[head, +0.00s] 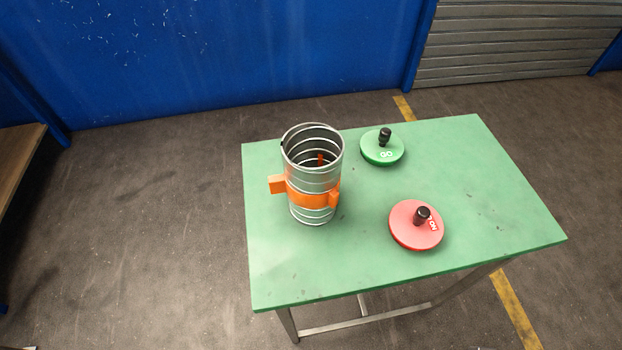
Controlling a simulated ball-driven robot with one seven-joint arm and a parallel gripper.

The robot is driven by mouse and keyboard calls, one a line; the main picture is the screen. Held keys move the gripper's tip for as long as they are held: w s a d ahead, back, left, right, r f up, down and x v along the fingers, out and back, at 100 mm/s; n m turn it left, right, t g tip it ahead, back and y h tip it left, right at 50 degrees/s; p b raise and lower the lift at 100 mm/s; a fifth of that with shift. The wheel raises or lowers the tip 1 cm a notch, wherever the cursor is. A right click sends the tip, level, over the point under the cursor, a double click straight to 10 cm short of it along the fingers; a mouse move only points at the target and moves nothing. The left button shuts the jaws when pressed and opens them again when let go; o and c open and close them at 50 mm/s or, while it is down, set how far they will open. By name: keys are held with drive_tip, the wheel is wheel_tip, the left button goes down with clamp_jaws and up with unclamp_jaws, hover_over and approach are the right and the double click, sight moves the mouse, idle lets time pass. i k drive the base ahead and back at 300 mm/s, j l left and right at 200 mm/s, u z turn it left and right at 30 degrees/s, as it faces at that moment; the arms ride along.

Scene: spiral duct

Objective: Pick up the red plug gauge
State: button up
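The red plug gauge (405,234) is a flat red disc with a black knob on top and a white-lettered label beside the knob. It lies flat, knob up, on the green table, right of the duct and near the front edge. A green plug gauge (374,151) marked "GO", also with a black knob, lies farther back. The spiral duct (313,178) is a ribbed metal tube standing upright on the left half of the table. An orange band with blocks goes around it. My gripper is not in view.
The green table top (480,180) is clear on its right side and at its front left corner. A wooden surface (18,160) stands at the far left. A blue wall (220,60) and grey shutter (510,45) are behind. Open floor surrounds the table.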

sight(415, 224)
drive_tip(key=j+u, duration=0.35)
drive_tip(key=j, duration=1.35)
